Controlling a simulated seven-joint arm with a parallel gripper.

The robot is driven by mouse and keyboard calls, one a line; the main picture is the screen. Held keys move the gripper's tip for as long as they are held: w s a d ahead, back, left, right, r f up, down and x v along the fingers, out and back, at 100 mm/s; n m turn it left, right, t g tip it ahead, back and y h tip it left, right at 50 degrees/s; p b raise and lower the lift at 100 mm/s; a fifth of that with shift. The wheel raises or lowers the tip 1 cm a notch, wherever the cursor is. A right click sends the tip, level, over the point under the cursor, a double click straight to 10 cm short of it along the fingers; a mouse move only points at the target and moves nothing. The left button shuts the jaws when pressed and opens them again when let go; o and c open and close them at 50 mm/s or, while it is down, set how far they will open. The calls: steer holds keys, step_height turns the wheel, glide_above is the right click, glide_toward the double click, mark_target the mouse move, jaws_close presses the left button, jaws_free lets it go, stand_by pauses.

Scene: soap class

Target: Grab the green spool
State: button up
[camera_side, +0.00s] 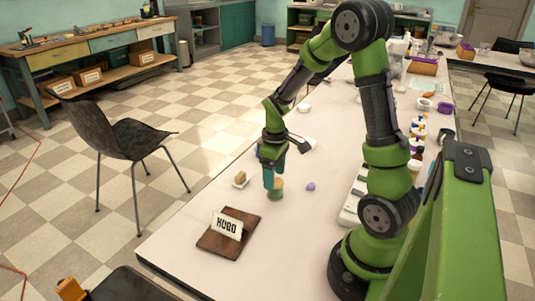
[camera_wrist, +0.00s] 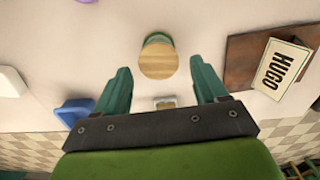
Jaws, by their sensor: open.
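The green spool (camera_wrist: 157,58) shows in the wrist view as a round, light wooden top with green behind it. It is at the middle, between and slightly beyond the tips of my gripper (camera_wrist: 160,72). My gripper is open, with one teal finger on each side and no visible contact. In the side view the spool (camera_side: 277,192) stands on the table, partly hidden by my gripper (camera_side: 270,184), which points down at it. How far the fingertips are above the table is hard to tell.
A brown board (camera_side: 215,242) with a HUGO card (camera_side: 228,226) lies nearby on the table (camera_side: 195,205). A small block on a white dish (camera_side: 240,181) and a purple item (camera_side: 311,187) are close too. A blue item (camera_wrist: 75,112) is left of my fingers.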

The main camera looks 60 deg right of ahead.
step_height(320, 180, down, 5)
steer(key=shift+s+f, duration=0.1)
steer(key=c, duration=1)
